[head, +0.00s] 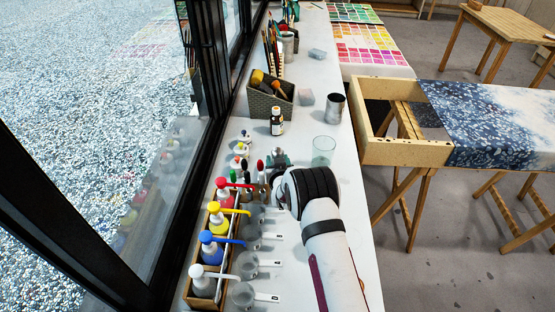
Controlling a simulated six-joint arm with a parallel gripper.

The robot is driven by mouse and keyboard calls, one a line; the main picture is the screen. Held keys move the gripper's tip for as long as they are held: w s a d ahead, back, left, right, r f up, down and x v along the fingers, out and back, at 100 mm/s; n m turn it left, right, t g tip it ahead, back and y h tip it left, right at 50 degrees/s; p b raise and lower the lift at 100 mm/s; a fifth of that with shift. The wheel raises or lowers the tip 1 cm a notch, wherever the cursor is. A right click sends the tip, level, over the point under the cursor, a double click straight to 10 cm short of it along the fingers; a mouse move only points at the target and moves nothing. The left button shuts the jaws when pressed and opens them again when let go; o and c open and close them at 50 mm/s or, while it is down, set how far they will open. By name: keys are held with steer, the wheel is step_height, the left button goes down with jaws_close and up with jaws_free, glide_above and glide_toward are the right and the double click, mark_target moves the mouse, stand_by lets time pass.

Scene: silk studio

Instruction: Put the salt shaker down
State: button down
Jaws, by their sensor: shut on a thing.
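My gripper (278,161) is beyond my black wrist, over the white counter in the middle of the view. It is small and partly hidden by my arm. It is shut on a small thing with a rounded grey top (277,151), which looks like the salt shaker. Its lower part is hidden, and I cannot tell whether it touches the counter (308,125).
A wooden box (190,299) of pump bottles stands left of my arm, with several clear measuring cups (243,294) beside it. A dark dropper bottle (277,122), a glass (323,150), a metal cup (335,107) and a brush basket (268,101) stand beyond.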

mark_target(278, 150)
steer(key=shift+f, duration=0.4)
steer(key=shift+c, duration=0.8)
jaws_free()
steer(key=shift+f, duration=0.1)
step_height(278, 150, up, 8)
steer(key=shift+r, duration=0.1)
steer(key=s+d+r, duration=0.3)
steer(key=d+r, duration=0.3)
steer(key=r, duration=0.4)
steer(key=s+d+r, duration=0.4)
steer(key=d+r, duration=0.1)
steer(key=r, duration=0.5)
steer(key=s+d+f+m+g+h, duration=0.1)
steer(key=s+d+f+m+g, duration=0.15)
steer(key=s, duration=0.65)
steer(key=s+d+f+m+g+h, duration=0.1)
steer(key=s+d+m+g, duration=0.15)
steer(key=s, duration=0.65)
steer(key=s+d+f+m+g+h, duration=0.15)
steer(key=s+g, duration=0.25)
steer(key=s, duration=0.6)
steer(key=s+a+f+g+y, duration=0.1)
steer(key=s+a+g, duration=0.1)
steer(key=s, duration=0.5)
steer(key=s+a+f+g+y, duration=0.1)
steer(key=s+a+g, duration=0.1)
steer(key=s, duration=0.6)
steer(key=shift+s+a+f+m+y, duration=0.2)
steer(key=shift+a+f+m+y, duration=0.15)
steer(key=shift+a, duration=0.25)
